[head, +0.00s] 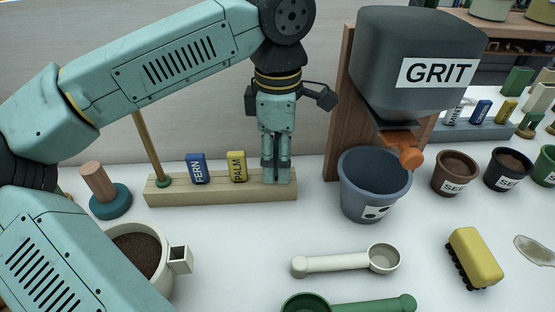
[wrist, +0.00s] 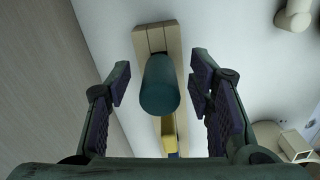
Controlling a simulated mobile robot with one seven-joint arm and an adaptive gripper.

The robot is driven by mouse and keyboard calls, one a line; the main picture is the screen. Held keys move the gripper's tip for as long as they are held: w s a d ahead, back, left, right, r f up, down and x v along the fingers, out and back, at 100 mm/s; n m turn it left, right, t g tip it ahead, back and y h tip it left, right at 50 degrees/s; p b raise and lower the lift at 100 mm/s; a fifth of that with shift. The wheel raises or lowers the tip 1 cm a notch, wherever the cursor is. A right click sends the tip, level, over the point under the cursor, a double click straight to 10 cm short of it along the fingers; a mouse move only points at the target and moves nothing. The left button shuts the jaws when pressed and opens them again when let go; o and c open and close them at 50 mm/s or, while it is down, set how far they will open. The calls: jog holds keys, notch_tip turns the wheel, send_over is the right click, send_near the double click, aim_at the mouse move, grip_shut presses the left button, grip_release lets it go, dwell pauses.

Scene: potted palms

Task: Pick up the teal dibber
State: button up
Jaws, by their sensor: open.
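The teal dibber (wrist: 160,88) stands in the right end of a wooden rack (head: 222,190), and the wrist view looks down on its round top. My gripper (head: 277,172) is over that end of the rack, pointing down. In the wrist view its two dark fingers are open, one on each side of the dibber, with gaps showing between them and it. In the head view I cannot tell the dibber from my gripper's similarly coloured fingers.
The rack also holds blue FERN (head: 197,169) and yellow PALM (head: 237,167) tags and a thin wooden stick (head: 149,148). A grit hopper (head: 420,45) and blue-grey pot (head: 374,190) stand close on the right. A cream scoop (head: 325,264) lies in front.

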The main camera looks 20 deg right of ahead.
jog(key=shift+c, duration=0.2)
grip_shut()
dwell(0.3)
jog(key=shift+r, duration=0.1)
